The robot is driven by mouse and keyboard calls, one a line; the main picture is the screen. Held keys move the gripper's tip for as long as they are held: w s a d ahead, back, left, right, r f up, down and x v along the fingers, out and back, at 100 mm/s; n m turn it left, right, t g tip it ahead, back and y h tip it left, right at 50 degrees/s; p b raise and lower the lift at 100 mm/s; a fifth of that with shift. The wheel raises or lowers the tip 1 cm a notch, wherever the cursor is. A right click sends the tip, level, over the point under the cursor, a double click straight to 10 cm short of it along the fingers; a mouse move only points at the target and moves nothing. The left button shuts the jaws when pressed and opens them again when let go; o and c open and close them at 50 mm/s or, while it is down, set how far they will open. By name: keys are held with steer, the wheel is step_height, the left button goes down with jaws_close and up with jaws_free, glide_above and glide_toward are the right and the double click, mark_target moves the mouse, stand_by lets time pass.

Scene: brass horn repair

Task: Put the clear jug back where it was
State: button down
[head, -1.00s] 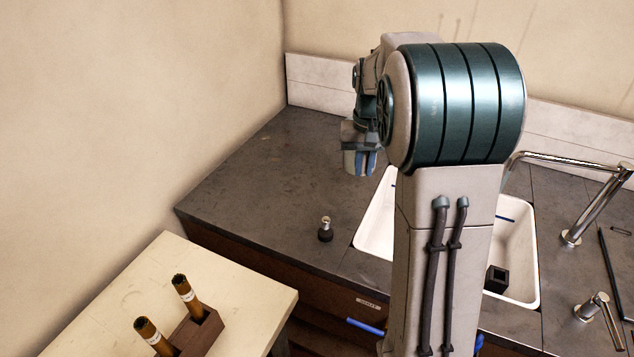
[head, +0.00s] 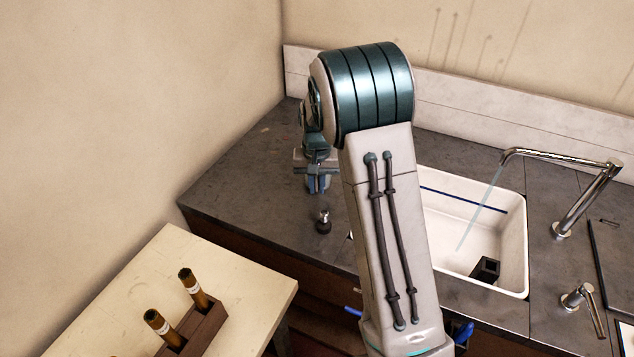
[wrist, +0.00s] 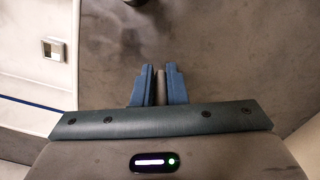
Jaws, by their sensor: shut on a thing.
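My gripper (head: 320,184) is over the dark counter, left of the sink and behind the small dark knob. In the wrist view its blue fingers (wrist: 159,88) are close together on a narrow grey-brown piece (wrist: 160,86). I cannot tell whether this piece is part of the clear jug. No clear jug body can be made out in either view. My arm hides part of the counter and the sink's left side.
The white sink (head: 513,245) holds a black block (head: 485,269). A pale stream (head: 480,207) runs from the tap (head: 590,195). A dark knob with a metal tip (head: 323,221) stands near the counter's front edge. Brown tubes in a rack (head: 205,328) stand on the pale table (head: 150,285).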

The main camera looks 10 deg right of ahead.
steer(key=shift+f, duration=0.1)
steer(key=c, duration=1.5)
jaws_free()
steer(key=shift+s, duration=0.1)
steer(key=shift+o, duration=0.2)
step_height(320, 180, up, 11)
steer(key=b, duration=0.2)
steer(key=s+d+r+t, duration=0.1)
steer(key=s+r, duration=0.4)
steer(key=s, duration=0.3)
steer(key=s+d+f+n+t, duration=0.1)
steer(key=s+n+t, duration=0.1)
steer(key=s, duration=1.8)
steer(key=shift+s+f, duration=0.15)
steer(key=shift+f, duration=0.25)
